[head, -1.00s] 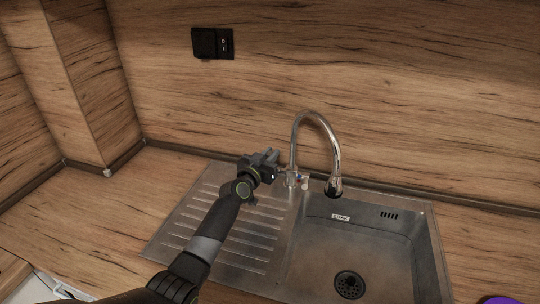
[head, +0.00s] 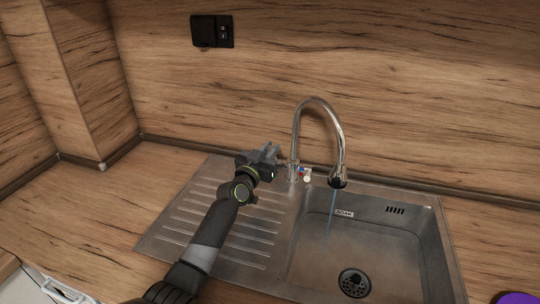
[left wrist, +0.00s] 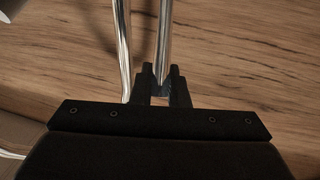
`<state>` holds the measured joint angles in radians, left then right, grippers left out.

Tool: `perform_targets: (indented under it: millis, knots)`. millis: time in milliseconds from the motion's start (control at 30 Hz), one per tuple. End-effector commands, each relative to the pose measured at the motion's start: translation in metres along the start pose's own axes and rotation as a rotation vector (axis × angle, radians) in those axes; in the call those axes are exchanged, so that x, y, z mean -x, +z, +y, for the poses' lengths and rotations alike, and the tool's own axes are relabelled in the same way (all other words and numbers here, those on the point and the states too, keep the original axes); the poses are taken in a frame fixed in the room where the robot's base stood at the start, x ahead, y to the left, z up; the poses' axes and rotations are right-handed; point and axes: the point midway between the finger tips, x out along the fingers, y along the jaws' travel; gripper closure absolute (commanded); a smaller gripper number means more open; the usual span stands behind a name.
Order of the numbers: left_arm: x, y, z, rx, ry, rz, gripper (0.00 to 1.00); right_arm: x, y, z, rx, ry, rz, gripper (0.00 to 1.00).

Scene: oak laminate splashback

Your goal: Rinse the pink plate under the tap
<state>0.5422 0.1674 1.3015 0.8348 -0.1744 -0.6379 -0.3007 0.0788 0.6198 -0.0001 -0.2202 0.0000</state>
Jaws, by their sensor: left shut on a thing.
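The chrome tap (head: 341,140) stands behind the sink, with its spout arched over the basin (head: 400,255). A thin bluish stream of water (head: 330,222) falls from the spout head into the basin. My left gripper (head: 272,154) is at the base of the tap, shut on the tap lever (left wrist: 160,91); its fingers sit on either side of the metal in the left wrist view (left wrist: 160,78). No pink plate shows in either view. My right gripper is out of view.
A ribbed steel drainboard (head: 185,222) lies left of the basin, under my left arm. A purple object (head: 518,298) is cut off at the lower right corner. Black sockets (head: 212,31) are on the wood splashback. The basin is empty around its drain (head: 354,282).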

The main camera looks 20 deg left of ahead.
Motion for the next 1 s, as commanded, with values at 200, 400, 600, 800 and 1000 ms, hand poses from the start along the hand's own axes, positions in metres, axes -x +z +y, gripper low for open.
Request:
perform_targets:
  millis: [200,400,600,800,1000]
  knots:
    - [0.001,-0.001,0.0,-0.001,0.0,0.004,1.0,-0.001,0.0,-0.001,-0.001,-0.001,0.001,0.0]
    - [0.001,-0.001,0.0,-0.001,0.0,0.003,0.78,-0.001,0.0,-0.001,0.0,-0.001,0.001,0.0]
    - [0.001,0.0,0.0,-0.001,0.0,0.003,0.64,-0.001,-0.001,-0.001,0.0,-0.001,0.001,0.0]
    - [0.002,0.0,0.0,-0.001,0.0,0.002,0.64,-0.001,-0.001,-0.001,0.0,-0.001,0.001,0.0]
    - [0.018,0.0,0.0,-0.001,0.0,0.0,0.64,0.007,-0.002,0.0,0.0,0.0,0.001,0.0]
